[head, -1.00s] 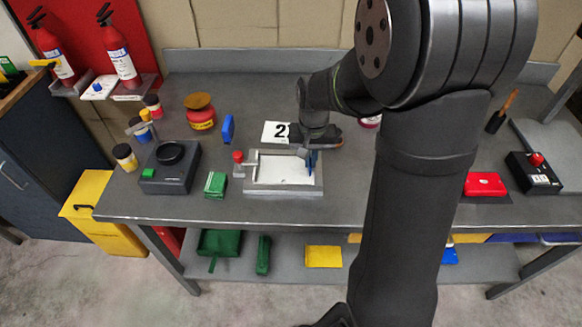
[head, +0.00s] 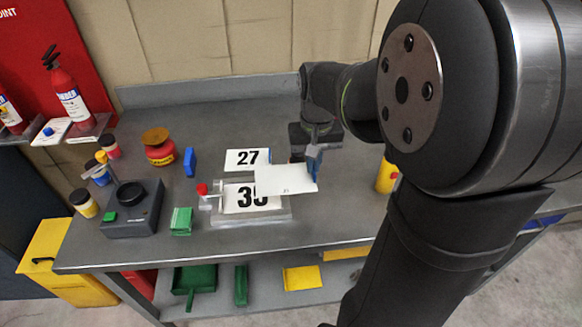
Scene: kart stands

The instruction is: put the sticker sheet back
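A thin white sheet (head: 284,180), blank but for a tiny mark near its lower edge, appears to be the sticker sheet. My gripper (head: 314,167) is shut on its right edge and holds it above the right part of a grey framed fixture (head: 230,218). In the fixture lies a white plate (head: 240,202) with a large black number beginning with 3. The sheet hides the plate's right side and part of the second digit. A second white plate marked 27 (head: 240,160) lies on the bench just behind the fixture.
A red-topped clamp (head: 203,190) stands at the fixture's left side. Further left are a green block (head: 181,221), a black device (head: 130,211) and several small jars. A blue block (head: 190,161) and red tin (head: 160,150) stand behind. A yellow container (head: 387,176) is right of the gripper.

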